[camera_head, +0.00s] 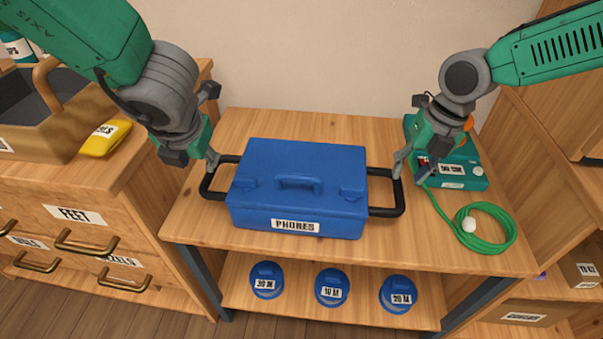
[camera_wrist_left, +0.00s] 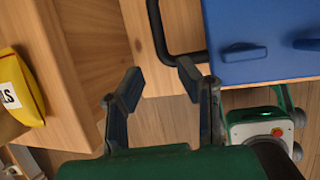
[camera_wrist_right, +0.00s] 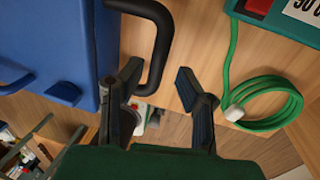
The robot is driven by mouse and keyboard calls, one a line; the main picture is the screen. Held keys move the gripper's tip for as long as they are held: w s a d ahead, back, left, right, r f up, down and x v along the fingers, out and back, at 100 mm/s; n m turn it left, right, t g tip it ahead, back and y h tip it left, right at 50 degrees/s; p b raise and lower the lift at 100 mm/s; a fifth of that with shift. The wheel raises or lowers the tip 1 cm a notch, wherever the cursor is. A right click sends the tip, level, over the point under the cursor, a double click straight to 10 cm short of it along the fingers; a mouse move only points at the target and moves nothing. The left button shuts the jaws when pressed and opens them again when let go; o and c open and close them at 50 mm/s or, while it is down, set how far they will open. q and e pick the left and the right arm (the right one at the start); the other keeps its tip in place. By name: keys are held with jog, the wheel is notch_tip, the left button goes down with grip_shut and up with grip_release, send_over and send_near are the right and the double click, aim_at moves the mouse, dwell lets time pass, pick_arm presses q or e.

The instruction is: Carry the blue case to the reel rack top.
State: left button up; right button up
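The blue case (camera_head: 290,190), labelled PHONES, sits flat on the wooden top (camera_head: 450,250) of a rack with blue reels on its lower shelf. Black loop handles stick out on its left (camera_head: 207,186) and right (camera_head: 400,200). My left gripper (camera_head: 198,158) is open and empty by the left handle; the left wrist view shows that handle (camera_wrist_left: 158,30) just beyond the fingertips. My right gripper (camera_head: 412,165) is open by the right handle; in the right wrist view that handle (camera_wrist_right: 164,45) lies between and beyond the spread fingers. I cannot tell if either touches.
A teal device (camera_head: 460,165) and a coiled green hose (camera_head: 490,228) are on the top, right of the case. Several labelled drawers (camera_head: 85,228) and a yellow pack (camera_head: 103,138) are at left. A shelf unit (camera_head: 560,150) stands at right. A wall is behind.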

notch_tip(320, 180, up, 6)
jog(key=d, duration=0.1)
jog(key=shift+s+d, duration=0.1)
dwell(0.5)
